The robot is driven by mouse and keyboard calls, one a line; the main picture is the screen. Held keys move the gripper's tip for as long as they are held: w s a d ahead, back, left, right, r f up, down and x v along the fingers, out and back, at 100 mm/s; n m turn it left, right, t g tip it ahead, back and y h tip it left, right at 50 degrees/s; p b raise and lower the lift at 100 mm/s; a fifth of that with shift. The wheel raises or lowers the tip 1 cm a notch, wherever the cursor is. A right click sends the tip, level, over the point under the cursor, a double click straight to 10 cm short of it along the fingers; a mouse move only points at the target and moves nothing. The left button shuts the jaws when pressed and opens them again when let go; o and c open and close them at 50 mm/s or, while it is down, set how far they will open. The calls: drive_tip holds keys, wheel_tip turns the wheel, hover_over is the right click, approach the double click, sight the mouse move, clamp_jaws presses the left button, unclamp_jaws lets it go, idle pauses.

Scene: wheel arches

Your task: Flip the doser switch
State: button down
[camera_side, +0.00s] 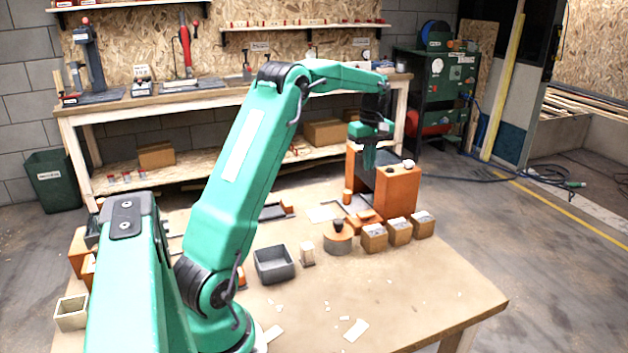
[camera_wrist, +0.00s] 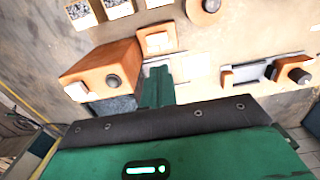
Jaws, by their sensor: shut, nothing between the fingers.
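An orange box-shaped unit (camera_side: 397,190) stands at the far right of the work table; I take it for the doser, though no readable label confirms it. In the wrist view the orange unit (camera_wrist: 95,62) lies left of my fingers, with a black round knob (camera_wrist: 113,81) and a white part (camera_wrist: 76,92) at its edge. I cannot tell whether the white part is the switch. My gripper (camera_side: 368,165) points down beside the unit. In the wrist view its green fingers (camera_wrist: 158,88) are shut and empty, apart from the knob.
Several small filled boxes (camera_side: 398,231) stand in front of the unit. A round orange piece (camera_side: 338,243) and a grey bin (camera_side: 273,264) are to their left. A small orange block with a white top (camera_wrist: 157,40) lies just beyond my fingertips. The table's front right is mostly clear.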

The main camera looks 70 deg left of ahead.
drive_tip(key=shift+s, duration=0.6)
drive_tip(key=shift+f, duration=0.1)
wheel_tip(320, 180, down, 7)
idle(0.7)
drive_tip(key=shift+w+r, duration=0.1)
drive_tip(key=shift+r, duration=0.1)
drive_tip(key=shift+w+r, duration=0.25)
drive_tip(key=shift+w, duration=0.35)
